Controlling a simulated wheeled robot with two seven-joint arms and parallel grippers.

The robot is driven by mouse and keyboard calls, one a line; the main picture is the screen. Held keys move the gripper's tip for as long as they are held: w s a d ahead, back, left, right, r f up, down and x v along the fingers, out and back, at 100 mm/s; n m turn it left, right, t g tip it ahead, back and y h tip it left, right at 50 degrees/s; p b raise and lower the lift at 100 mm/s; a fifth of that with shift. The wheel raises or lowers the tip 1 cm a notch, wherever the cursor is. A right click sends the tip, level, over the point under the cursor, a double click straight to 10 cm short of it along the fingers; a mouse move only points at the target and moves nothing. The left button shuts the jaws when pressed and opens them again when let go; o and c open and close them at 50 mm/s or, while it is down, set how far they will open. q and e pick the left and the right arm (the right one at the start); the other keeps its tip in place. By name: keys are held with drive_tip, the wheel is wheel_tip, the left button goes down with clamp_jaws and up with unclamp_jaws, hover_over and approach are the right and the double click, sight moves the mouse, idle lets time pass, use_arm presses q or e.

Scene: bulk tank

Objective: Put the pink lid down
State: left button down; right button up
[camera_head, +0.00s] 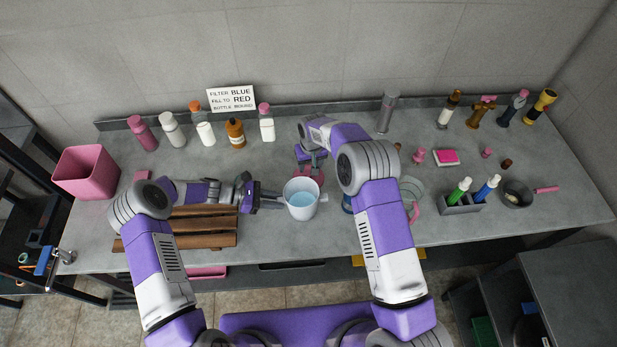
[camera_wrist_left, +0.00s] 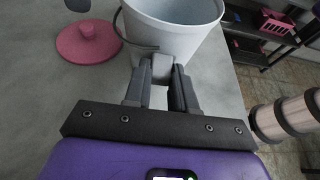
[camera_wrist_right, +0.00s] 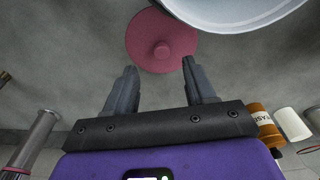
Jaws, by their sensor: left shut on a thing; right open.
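The pink lid (camera_head: 312,181) lies on the grey counter just behind the white bucket (camera_head: 301,199). It is a round disc with a small knob, and shows flat in the right wrist view (camera_wrist_right: 146,42) and left wrist view (camera_wrist_left: 85,47). My right gripper (camera_wrist_right: 159,72) is open and empty; the lid is beyond its fingertips, apart from them. In the head view the right gripper (camera_head: 311,163) partly hides the lid. My left gripper (camera_wrist_left: 160,72) is shut on a tab on the side of the bucket (camera_wrist_left: 180,25). The bucket holds bluish liquid.
A wooden slatted rack (camera_head: 190,238) lies under my left arm. A pink bin (camera_head: 87,173) stands at the far left. Several bottles, including an amber one (camera_head: 236,133), line the back. A clear jug (camera_head: 412,189) and a pen holder (camera_head: 461,206) stand to the right.

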sight(309, 176)
drive_tip(key=shift+w+a+f, duration=0.1)
drive_tip(key=shift+w+f, duration=0.05)
drive_tip(key=shift+f, duration=0.85)
drive_tip(key=shift+w+a+f, duration=0.1)
drive_tip(key=shift+w+f, duration=0.1)
drive_tip(key=shift+f, duration=0.75)
drive_tip(key=shift+w+f, duration=0.15)
drive_tip(key=shift+f, duration=0.85)
clamp_jaws()
